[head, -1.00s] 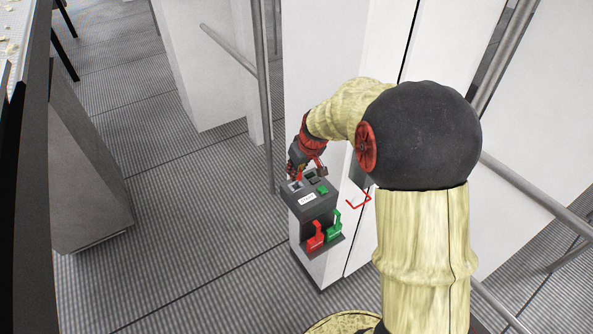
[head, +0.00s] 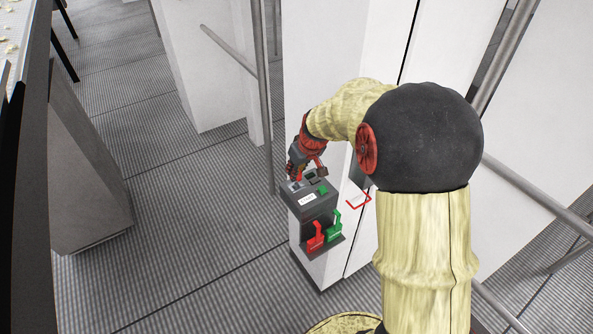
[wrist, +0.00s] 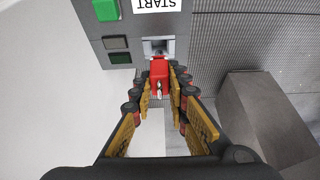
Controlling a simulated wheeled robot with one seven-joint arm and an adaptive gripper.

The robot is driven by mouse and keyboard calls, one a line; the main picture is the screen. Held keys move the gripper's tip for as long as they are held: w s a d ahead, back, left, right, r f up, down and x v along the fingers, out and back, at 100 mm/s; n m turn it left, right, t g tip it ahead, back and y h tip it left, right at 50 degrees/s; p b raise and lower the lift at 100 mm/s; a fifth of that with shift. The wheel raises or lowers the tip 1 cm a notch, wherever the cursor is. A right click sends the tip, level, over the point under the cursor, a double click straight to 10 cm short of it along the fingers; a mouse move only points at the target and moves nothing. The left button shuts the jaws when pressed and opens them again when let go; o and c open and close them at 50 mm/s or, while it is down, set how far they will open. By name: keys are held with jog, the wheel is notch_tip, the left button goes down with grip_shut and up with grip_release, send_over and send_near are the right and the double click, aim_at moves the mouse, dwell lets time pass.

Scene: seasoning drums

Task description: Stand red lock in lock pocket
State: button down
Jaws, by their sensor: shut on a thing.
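My gripper (wrist: 161,88) is shut on a small red lock (wrist: 158,70), seen between the fingertips in the wrist view. The lock is right at a light grey square pocket (wrist: 158,45) in the top of the dark control box. I cannot tell whether its end is inside the pocket or just above it.
The box has a green button (head: 323,190), a START label (wrist: 158,3) and dark windows. A red handle-like piece (head: 316,238) and a green one (head: 335,229) stand on its lower ledge. A red bracket (head: 359,202) is beside it. A grey post (head: 266,110) stands behind.

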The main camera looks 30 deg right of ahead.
jog(key=shift+f+b, duration=1.45)
jog(key=shift+f, duration=0.3)
jog(key=c, duration=1.7)
grip_release()
jog(key=shift+o, duration=0.2)
jog(key=v, duration=1.2)
